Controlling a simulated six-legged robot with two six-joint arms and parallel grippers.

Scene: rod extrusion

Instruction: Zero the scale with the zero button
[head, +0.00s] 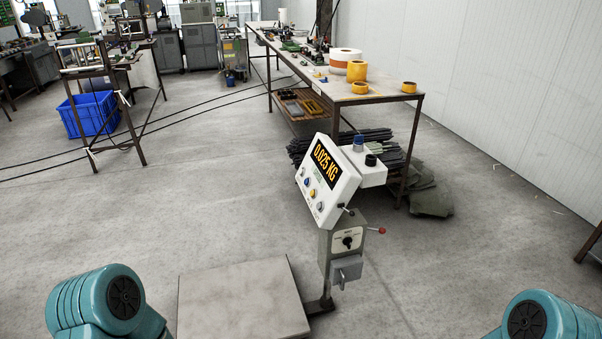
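The scale's white display head (328,181) stands on a post right of centre in the head view. Its screen (326,166) reads 0.025 KG in orange digits. Below the screen is a panel with several small round buttons (311,193), one blue and one yellow among them; their labels are too small to read, so I cannot tell which is the zero button. The bare platform (240,302) lies at the bottom centre, with nothing seen on it. Only teal parts of my two arms show at the bottom left and bottom right. Neither gripper is in view.
A grey box with a dial (347,242) and a red-knobbed lever (376,230) sits on the post below the display. Behind stands a long table (385,93) with tape rolls, with dark bundled rods (375,136) beneath. The floor left of the scale is open.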

